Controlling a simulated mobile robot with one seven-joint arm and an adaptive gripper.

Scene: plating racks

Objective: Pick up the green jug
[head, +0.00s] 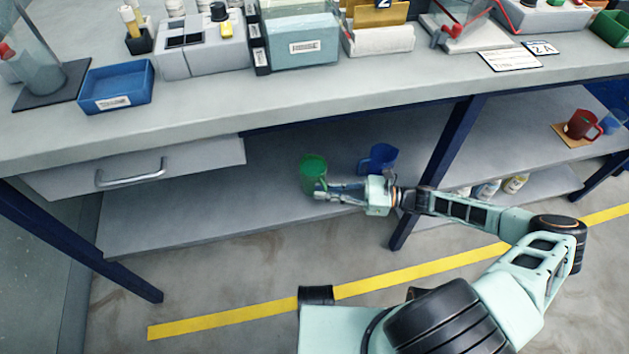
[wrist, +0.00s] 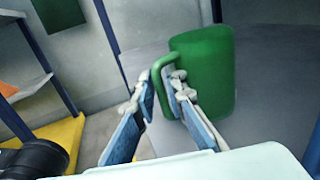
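The green jug (head: 313,172) stands upright on the shelf under the bench in the head view. In the wrist view the jug (wrist: 208,75) is large, right of centre, with its handle (wrist: 158,72) toward the left. My gripper (head: 322,190) is at the jug's right side in the head view. In the wrist view my gripper (wrist: 160,88) has one finger outside the handle and the other in the opening between handle and body. The fingers look apart, with a small gap beside the handle. Contact with the handle cannot be made out.
A blue jug (head: 379,158) stands close by on the same shelf (head: 200,208), behind my wrist. A navy table leg (head: 437,160) is to the right, and the bench top (head: 250,100) overhangs above. A red mug (head: 581,124) sits far right. The shelf's left part is clear.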

